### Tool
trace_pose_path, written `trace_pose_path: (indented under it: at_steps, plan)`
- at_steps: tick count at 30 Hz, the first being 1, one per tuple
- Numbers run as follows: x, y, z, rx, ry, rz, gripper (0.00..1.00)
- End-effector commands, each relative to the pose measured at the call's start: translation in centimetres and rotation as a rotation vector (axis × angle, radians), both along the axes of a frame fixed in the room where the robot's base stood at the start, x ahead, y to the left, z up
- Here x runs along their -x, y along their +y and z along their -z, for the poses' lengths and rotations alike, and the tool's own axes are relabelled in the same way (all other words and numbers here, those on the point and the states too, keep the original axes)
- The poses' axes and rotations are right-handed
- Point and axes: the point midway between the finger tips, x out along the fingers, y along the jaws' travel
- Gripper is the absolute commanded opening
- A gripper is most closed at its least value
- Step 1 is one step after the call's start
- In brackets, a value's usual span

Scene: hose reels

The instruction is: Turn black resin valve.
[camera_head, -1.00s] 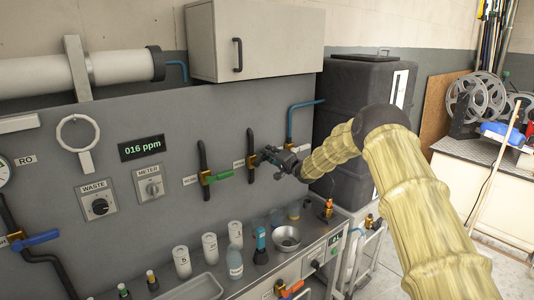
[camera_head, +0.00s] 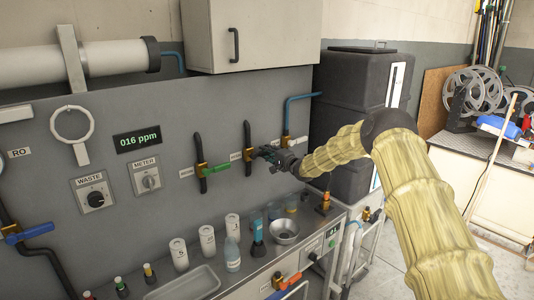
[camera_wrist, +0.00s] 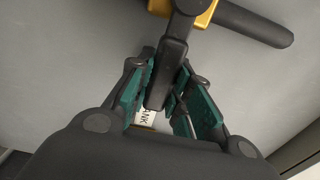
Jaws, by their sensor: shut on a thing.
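The resin valve (camera_head: 249,155) has a brass body on a black vertical pipe and sits on the grey wall panel. In the wrist view its black lever handle (camera_wrist: 172,62) runs down from the brass body (camera_wrist: 203,12) into my gripper. My gripper (camera_wrist: 160,92), with teal finger pads, is shut on this handle, one pad on each side. In the head view my gripper (camera_head: 272,156) covers the handle, so its angle is hidden there.
A green-handled valve (camera_head: 213,170) is close on the left, and a blue pipe (camera_head: 290,112) is close on the right. Bottles and a steel bowl (camera_head: 284,232) stand on the counter below. A dark tank (camera_head: 350,115) stands at right, and a wall cabinet (camera_head: 250,32) hangs above.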

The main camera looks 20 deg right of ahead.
Motion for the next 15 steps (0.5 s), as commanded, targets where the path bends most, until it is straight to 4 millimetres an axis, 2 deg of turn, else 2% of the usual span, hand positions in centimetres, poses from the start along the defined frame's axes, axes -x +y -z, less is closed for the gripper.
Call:
trace_pose_path:
  at_steps: [6,7,9,10,15]
  plan:
    - [0.03,-0.14,0.13,-0.002,0.002,0.002,0.0]
    - [0.03,-0.14,0.14,-0.001,0.003,0.002,0.26]
    - [0.04,-0.11,0.15,-0.001,0.003,0.002,0.38]
    - [0.02,-0.08,0.14,-0.001,0.003,0.001,0.43]
    - [-0.02,0.07,0.1,-0.001,0.001,0.0,0.43]
